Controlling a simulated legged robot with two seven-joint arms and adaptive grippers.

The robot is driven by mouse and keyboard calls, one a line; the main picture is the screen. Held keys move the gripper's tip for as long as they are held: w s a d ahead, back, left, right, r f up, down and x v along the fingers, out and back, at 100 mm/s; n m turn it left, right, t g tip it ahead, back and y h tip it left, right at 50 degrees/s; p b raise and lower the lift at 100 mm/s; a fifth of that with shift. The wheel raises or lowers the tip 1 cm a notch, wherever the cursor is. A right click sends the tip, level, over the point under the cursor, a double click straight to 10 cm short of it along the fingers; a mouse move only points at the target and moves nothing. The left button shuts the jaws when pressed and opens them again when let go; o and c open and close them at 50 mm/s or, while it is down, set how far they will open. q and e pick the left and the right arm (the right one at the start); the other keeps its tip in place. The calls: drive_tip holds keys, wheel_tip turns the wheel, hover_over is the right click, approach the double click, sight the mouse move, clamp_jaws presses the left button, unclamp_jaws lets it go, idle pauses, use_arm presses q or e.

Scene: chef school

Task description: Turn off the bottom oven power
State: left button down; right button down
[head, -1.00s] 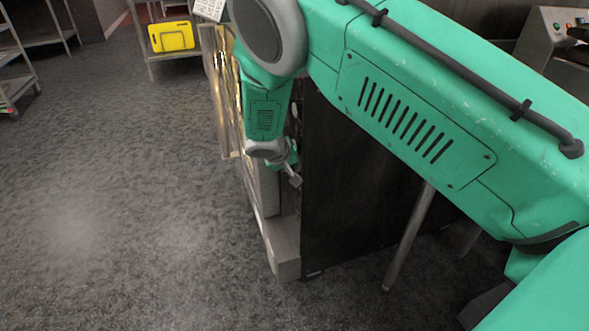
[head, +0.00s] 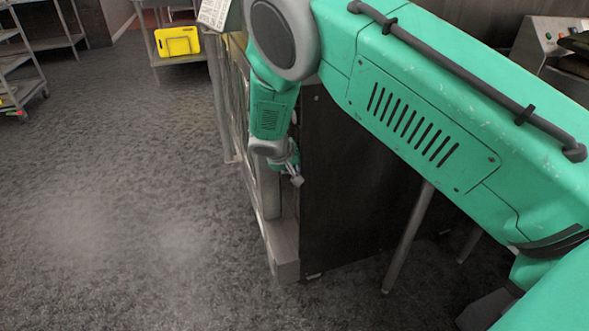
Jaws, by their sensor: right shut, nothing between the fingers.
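The oven (head: 345,180) is a tall dark cabinet seen mostly from its side, with its front facing left. Its glass door front (head: 237,100) shows at a steep angle and looks grey and unlit. My right arm reaches across the oven and bends down along its front. My right gripper (head: 297,181) is small in view, shut and empty, close to the front edge of the oven. I cannot tell whether it touches the front. The power control is hidden or too small to make out behind my arm. My left gripper is out of view.
A yellow cutting board (head: 178,41) is on a metal shelf table (head: 160,61) at the back. A steel control panel (head: 548,38) shows at the top right. The grey floor left of the oven is clear.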

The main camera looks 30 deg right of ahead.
drive_tip(key=shift+w+d+r, duration=0.15)
drive_tip(key=shift+w+r, duration=0.25)
drive_tip(key=shift+r, duration=0.3)
drive_tip(key=s+v, duration=0.1)
drive_tip(key=v, duration=0.5)
drive_tip(key=shift+s+a, duration=0.15)
drive_tip(key=shift+a, duration=0.35)
